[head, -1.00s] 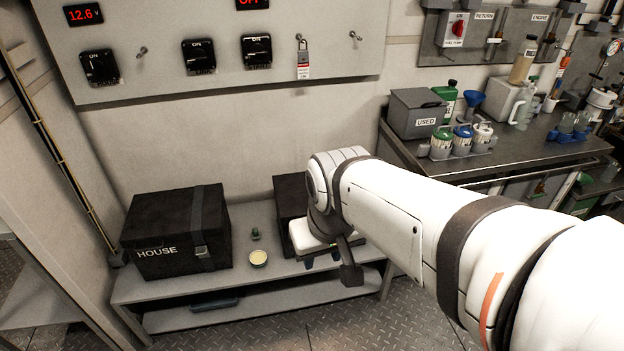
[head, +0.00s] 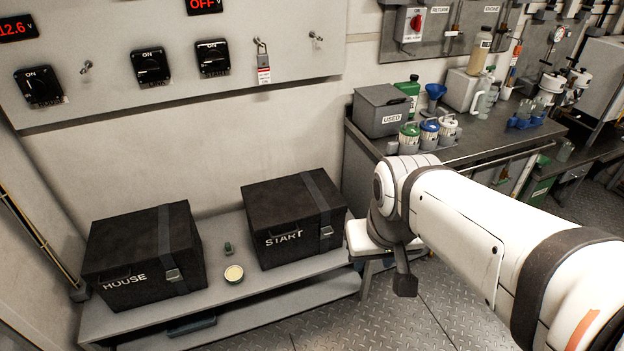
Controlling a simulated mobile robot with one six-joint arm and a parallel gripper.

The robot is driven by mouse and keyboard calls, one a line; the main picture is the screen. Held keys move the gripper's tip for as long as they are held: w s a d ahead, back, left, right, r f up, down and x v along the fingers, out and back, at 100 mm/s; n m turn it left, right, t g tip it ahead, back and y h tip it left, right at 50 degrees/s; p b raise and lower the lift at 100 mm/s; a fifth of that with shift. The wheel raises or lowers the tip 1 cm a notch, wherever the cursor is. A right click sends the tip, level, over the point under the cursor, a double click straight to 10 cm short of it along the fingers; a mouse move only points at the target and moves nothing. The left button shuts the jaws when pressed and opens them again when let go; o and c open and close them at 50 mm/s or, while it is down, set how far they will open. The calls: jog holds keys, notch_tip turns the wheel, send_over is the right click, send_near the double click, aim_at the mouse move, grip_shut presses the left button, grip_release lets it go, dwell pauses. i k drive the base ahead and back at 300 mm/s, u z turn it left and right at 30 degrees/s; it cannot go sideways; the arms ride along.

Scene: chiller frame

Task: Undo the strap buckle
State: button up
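Two black battery boxes sit on a low grey shelf, each with a dark strap over its lid and a buckle on its front. The HOUSE box (head: 140,240) is at the left, with its strap buckle (head: 173,275) low on the front. The START box (head: 285,210) is to its right, with its buckle (head: 326,232) near the right front corner. Both straps lie across their boxes. My arm comes in from the right and its wrist is just right of the START box. My gripper's fingers are hidden behind the wrist, so their state does not show.
A panel of switches (head: 180,50) hangs above. A workbench (head: 480,145) with bottles and a USED bin (head: 382,112) is at right.

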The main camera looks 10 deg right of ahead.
aim_at(325, 231)
jog(key=i, duration=1)
jog(key=z, duration=0.5)
jog(key=k, duration=1.65)
jog(key=u, duration=0.4)
jog(key=i, duration=1)
jog(key=u, duration=0.05)
